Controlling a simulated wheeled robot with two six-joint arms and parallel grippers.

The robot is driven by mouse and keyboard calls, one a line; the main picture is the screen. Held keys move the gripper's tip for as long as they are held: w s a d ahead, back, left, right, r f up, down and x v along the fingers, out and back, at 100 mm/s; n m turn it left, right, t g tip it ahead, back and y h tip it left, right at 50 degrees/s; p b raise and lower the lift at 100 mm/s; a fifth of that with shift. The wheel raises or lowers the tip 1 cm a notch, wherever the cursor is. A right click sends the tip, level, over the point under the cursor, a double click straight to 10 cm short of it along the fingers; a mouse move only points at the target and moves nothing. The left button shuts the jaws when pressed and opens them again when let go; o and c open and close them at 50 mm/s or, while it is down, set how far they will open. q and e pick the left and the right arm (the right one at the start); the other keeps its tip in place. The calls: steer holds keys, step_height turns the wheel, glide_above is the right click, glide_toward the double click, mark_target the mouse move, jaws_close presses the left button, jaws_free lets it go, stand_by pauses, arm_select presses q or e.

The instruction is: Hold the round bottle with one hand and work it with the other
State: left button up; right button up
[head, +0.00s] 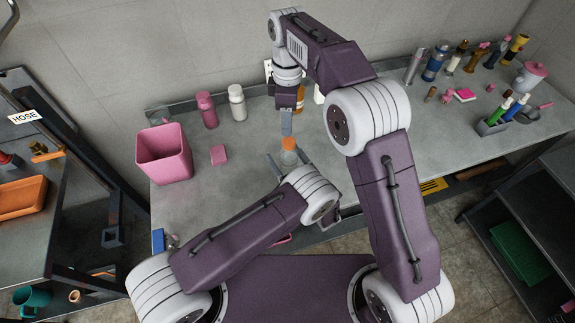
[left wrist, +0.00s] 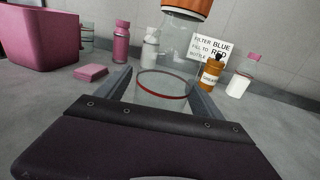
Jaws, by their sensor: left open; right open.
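The round bottle (head: 288,158) is clear, with an orange cap (head: 289,144), and stands on the grey bench. In the left wrist view its clear body (left wrist: 163,92) has a red ring around it, and the orange cap (left wrist: 187,8) is cut by the top edge. My left gripper (head: 287,163) is open, with one finger on each side of the bottle; whether the fingers touch it I cannot tell. My right gripper (head: 286,124) points down just above the cap, open; its fingers overlap in the head view and any gap to the cap is unclear.
A pink bin (head: 164,155), a pink block (head: 219,155), a pink bottle (head: 207,110) and a white bottle (head: 237,103) stand to the left. A sign (left wrist: 210,48), an orange bottle (left wrist: 212,73) and a pink-capped bottle (left wrist: 240,78) are behind. The right bench holds several tools.

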mark_target(289, 141)
arm_select(q)
steer(key=shift+s+d+r, duration=0.15)
steer(key=shift+s+r, duration=0.1)
arm_select(e)
steer(key=shift+s+d+r, duration=0.25)
steer(key=shift+s+d, duration=0.05)
steer(key=shift+s, duration=0.2)
arm_select(q)
steer(key=shift+w+f, duration=0.1)
steer(key=shift+w, duration=0.05)
steer(key=c, duration=0.7)
arm_select(e)
steer(key=shift+w+a+f, duration=0.1)
steer(key=shift+w+a, duration=0.05)
steer(key=shift+w, duration=0.05)
arm_select(q)
steer(key=c, duration=0.6)
jaws_close()
arm_select(e)
steer(key=m, duration=1.6)
steer(key=shift+m, duration=0.3)
steer(key=m, duration=0.9)
steer(key=shift+m, duration=0.3)
steer(key=m, duration=1)
step_height(289, 141, down, 8)
steer(key=shift+r, duration=0.1)
